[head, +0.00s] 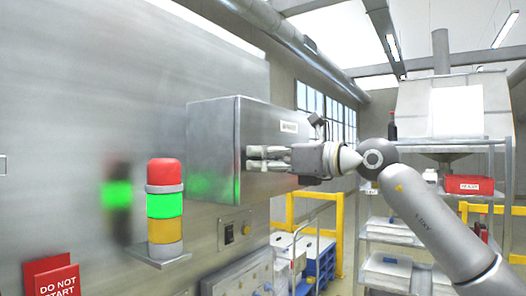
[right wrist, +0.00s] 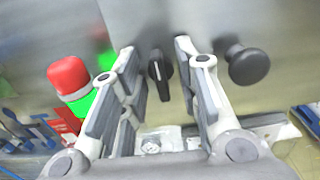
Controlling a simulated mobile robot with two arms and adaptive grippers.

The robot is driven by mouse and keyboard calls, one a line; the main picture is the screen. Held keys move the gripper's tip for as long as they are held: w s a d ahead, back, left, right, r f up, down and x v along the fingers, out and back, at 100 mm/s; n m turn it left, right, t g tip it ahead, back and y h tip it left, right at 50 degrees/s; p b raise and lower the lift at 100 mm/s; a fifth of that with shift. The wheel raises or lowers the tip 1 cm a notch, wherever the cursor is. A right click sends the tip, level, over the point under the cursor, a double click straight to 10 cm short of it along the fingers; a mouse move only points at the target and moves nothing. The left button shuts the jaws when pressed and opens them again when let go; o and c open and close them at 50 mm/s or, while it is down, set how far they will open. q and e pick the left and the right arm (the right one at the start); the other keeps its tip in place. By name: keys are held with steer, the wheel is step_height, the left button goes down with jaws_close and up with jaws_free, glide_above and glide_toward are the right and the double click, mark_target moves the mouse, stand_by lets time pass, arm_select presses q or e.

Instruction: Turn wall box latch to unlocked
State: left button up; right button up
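The grey metal wall box (head: 211,140) is fixed to the steel wall in the head view, its labelled face turned to the right. My right gripper (head: 251,158) is in front of that face. In the right wrist view, the black latch (right wrist: 160,72) stands roughly upright on the metal face, between the two spread fingers of my right gripper (right wrist: 157,56). The fingers show gaps on both sides of the latch; I cannot tell how deep they reach around it. The latch is hidden in the head view. My left gripper is not in view.
A round black knob (right wrist: 248,65) sits right of the latch, close to the right finger. A signal light (head: 165,207) with its green section lit stands on a wall shelf. A red sign (head: 55,278) is lower left. A shelf rack (head: 462,207) stands at the right.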

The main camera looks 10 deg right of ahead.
steer(key=shift+w+a, duration=0.1)
steer(key=shift+c, duration=0.4)
jaws_close()
steer(key=shift+m, duration=0.4)
steer(key=m+b, duration=0.2)
steer(key=shift+f+m, duration=0.1)
steer(key=shift+m, duration=0.3)
steer(key=m+b, duration=0.2)
steer(key=m, duration=0.5)
steer(key=m+b, duration=0.3)
steer(key=m, duration=0.4)
steer(key=shift+w+d+f, duration=0.1)
steer(key=shift+w+d, duration=0.05)
steer(key=shift+d, duration=0.05)
steer(key=shift+m, duration=0.3)
